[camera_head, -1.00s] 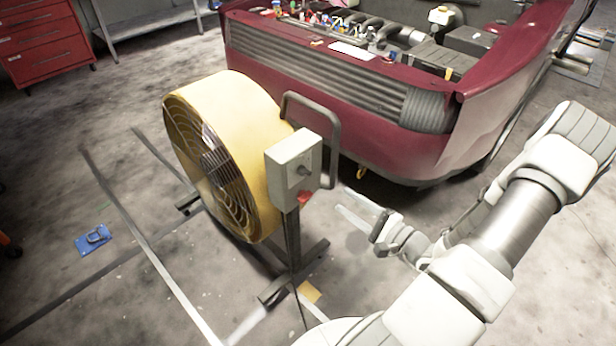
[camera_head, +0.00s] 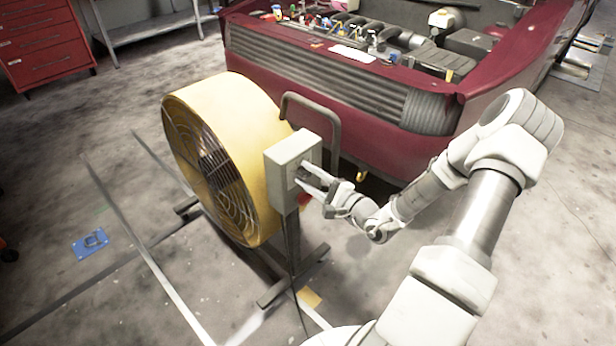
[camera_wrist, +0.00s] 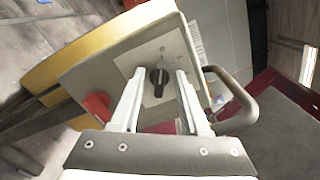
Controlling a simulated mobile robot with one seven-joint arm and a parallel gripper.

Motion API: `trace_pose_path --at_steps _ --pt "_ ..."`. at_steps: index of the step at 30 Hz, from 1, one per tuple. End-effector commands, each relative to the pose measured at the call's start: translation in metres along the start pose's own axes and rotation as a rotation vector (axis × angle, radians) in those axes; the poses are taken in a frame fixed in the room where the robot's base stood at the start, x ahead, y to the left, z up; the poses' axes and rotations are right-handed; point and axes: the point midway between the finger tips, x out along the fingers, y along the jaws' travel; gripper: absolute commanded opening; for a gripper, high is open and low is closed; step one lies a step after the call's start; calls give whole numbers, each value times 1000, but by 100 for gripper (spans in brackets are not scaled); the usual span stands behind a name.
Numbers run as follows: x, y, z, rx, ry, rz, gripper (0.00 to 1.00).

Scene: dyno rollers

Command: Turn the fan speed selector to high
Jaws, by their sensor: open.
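The yellow drum fan (camera_head: 236,120) stands on a dark metal stand, with a grey control box (camera_head: 281,166) on its right side. In the wrist view the box front (camera_wrist: 122,70) carries a black selector knob (camera_wrist: 159,78) on a pale plate with small markings too small to read. My gripper (camera_head: 308,178) is open at the box front. In the wrist view its two fingers (camera_wrist: 159,82) reach toward the plate, one on each side of the knob, with gaps between them and it. I cannot tell whether the fingertips touch the plate. The head view hides the knob behind my gripper.
A red switch (camera_wrist: 97,105) sits on the box beside the knob, left of my fingers. A grey bar handle (camera_wrist: 238,100) curves close to the right. The dark red car (camera_head: 400,150) stands behind the fan.

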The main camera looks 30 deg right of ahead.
Motion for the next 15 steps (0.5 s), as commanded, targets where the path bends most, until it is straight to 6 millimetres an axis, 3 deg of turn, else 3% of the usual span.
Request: trace_pose_path --at_steps 3,10,15 --pt "0 0 0 0 0 0 41" --pt "0 0 0 0 0 0 0" --pt "0 0 0 0 0 0 0"
